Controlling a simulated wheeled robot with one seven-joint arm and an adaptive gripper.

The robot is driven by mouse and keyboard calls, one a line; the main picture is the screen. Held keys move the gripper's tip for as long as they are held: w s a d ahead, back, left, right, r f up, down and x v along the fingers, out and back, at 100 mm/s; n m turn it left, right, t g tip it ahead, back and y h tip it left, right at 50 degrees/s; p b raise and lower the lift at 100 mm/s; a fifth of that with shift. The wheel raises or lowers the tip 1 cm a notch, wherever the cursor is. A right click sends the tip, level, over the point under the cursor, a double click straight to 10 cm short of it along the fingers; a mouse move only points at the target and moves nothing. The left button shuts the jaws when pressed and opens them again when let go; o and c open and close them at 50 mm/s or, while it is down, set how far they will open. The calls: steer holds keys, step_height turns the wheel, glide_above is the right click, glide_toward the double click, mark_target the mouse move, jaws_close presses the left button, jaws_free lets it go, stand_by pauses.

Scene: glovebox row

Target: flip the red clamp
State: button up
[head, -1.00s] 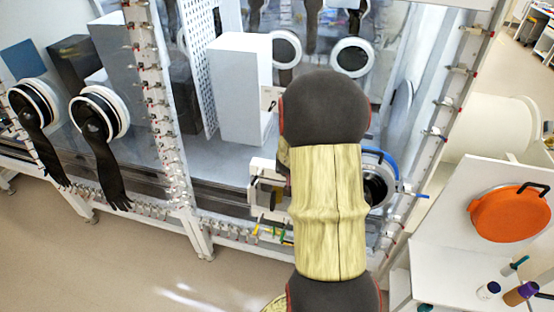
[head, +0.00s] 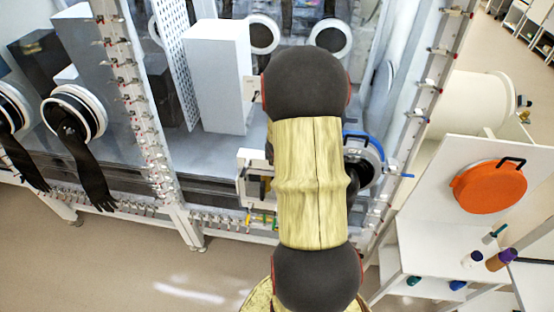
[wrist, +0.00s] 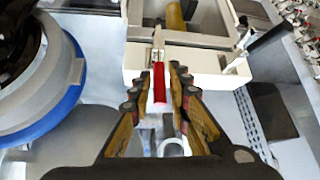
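The red clamp (wrist: 158,84) shows in the wrist view as a narrow red bar at the front edge of a cream-white box-like fixture (wrist: 200,62). My gripper (wrist: 161,78) is open, with one finger on each side of the red bar and its tips close to the fixture. A gap shows between the bar and the fingers; I cannot tell whether either touches it. In the head view my arm hides the gripper and the clamp; part of the white fixture (head: 243,178) shows left of the arm.
A round port with a blue ring (wrist: 62,110) is close on the left in the wrist view; it also shows in the head view (head: 374,148). A white panel with an orange disc (head: 490,187) and bottles stands at right. Black gloves (head: 90,175) hang at left, above clear floor.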

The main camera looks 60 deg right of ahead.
steer(key=shift+o, duration=0.9)
steer(key=shift+r, duration=0.1)
steer(key=s+a+r, duration=0.4)
steer(key=s+a, duration=0.4)
steer(key=a, duration=0.4)
steer(key=shift+s, duration=0.35)
stand_by(0.9)
